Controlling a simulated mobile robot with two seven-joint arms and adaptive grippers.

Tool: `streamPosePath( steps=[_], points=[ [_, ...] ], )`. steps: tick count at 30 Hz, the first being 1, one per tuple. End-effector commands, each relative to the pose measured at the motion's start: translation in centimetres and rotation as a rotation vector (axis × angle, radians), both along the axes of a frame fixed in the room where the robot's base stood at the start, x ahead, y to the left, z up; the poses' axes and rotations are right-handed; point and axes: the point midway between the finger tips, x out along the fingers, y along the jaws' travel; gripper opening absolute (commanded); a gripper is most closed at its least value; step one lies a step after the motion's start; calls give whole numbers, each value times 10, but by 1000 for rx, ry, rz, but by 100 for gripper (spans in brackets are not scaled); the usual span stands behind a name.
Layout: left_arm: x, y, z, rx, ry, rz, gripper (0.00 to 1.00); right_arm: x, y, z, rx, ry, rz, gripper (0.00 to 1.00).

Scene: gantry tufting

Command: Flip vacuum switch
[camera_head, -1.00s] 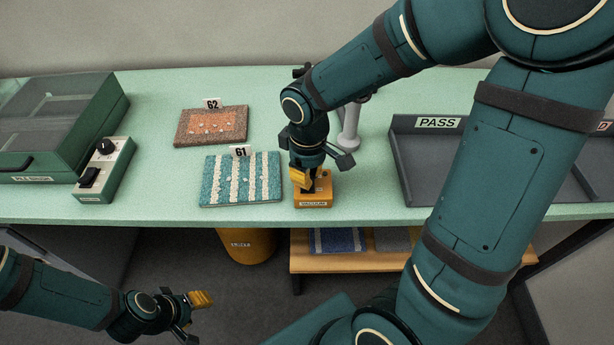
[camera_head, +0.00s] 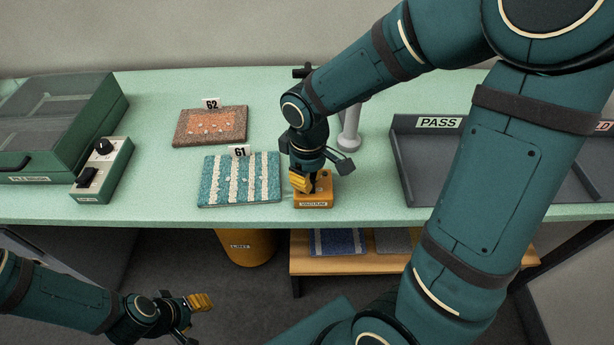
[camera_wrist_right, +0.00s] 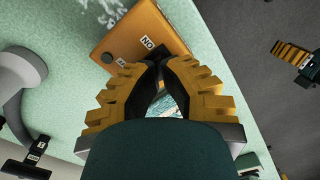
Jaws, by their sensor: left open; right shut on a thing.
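The vacuum switch is an orange box (camera_head: 315,200) with a white label on its front, near the table's front edge. In the right wrist view the box (camera_wrist_right: 135,38) shows a round dark part and small white labels, one with ON upside down. My right gripper (camera_head: 305,185) points down over the box; its ribbed yellow fingers (camera_wrist_right: 158,68) are closed together at a dark piece on the box, apparently the switch lever. The fingers mostly hide that piece, so its position is unclear. My left gripper (camera_head: 193,316) is open and empty, low in front of the table.
Tufted samples 61 (camera_head: 241,180) and 62 (camera_head: 210,127) lie left of the box. A green control box (camera_head: 103,170) and lidded case (camera_head: 60,125) stand further left. A grey stand (camera_head: 349,135) is behind; the PASS tray (camera_head: 425,165) is right. A bin (camera_head: 247,250) is below.

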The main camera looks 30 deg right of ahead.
Motion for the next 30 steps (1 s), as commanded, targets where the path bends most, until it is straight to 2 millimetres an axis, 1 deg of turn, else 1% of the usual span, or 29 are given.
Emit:
streamPosePath(
  steps=[4, 10, 30],
  points=[
    [0, 0, -2, 0, 0, 0, 47, 0, 0, -3, 0, 0, 0, 0],
    [0, 0, 2, 0, 0, 0, 47, 0, 0, 2, 0, 1, 0, 0],
    [0, 0, 43, 0, 0, 0, 47, 0, 0, 51, 0, 0, 0, 0]
  ],
)
